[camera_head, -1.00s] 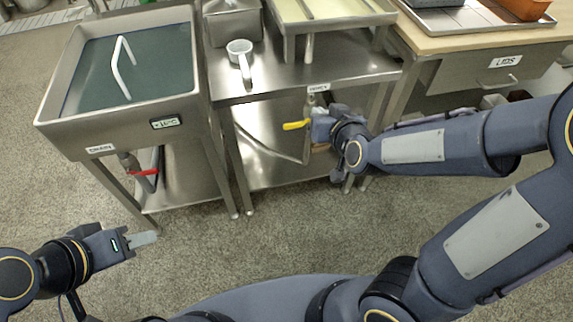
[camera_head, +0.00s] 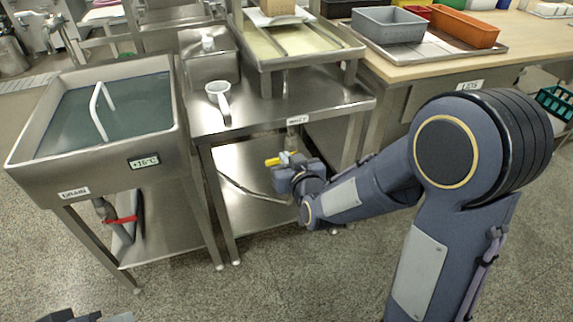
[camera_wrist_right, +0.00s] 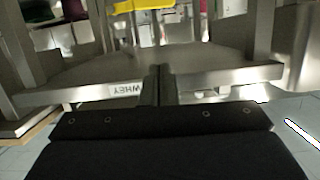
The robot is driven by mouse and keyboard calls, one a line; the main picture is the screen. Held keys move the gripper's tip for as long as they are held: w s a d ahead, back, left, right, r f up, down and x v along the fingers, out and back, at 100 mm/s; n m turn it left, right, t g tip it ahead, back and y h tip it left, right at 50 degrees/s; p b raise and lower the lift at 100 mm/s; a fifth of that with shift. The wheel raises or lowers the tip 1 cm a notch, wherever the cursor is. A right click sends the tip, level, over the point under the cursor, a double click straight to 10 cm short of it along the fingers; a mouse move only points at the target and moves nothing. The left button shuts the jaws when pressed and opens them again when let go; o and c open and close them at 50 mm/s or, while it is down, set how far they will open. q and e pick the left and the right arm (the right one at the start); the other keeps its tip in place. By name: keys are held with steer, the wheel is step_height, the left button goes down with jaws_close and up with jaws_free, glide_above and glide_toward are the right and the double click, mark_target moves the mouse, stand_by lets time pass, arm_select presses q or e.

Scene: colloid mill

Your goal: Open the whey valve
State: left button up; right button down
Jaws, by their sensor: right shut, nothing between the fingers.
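The whey valve's yellow handle (camera_head: 272,161) shows in the head view under the steel table, below the "WHEY" label (camera_head: 298,121). My right gripper (camera_head: 284,170) is at the handle, just right of its visible end, and hides part of the valve. Whether it touches the handle I cannot tell. In the right wrist view my right gripper's fingers (camera_wrist_right: 161,85) are shut with nothing between them, and a yellow part (camera_wrist_right: 140,5) shows at the top edge. My left gripper (camera_head: 118,317) is only partly in view at the bottom left edge; its opening cannot be judged.
A steel sink (camera_head: 95,150) labelled "DRAIN" stands left, with a red handle (camera_head: 122,220) beneath. The whey table (camera_head: 270,112) carries a white dipper (camera_head: 219,98) and a trough (camera_head: 300,55). Table legs and a lower shelf surround the valve. The floor in front is open.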

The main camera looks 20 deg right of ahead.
steer(key=b, duration=0.2)
glide_above(277, 159)
steer(key=s, duration=0.2)
step_height(277, 159, down, 2)
steer(key=f+b, duration=0.1)
steer(key=f, duration=0.2)
steer(key=shift+s+a+f+b, duration=0.15)
steer(key=shift+a+f+b, duration=0.05)
steer(key=shift+f+b, duration=0.2)
steer(key=shift+a, duration=0.1)
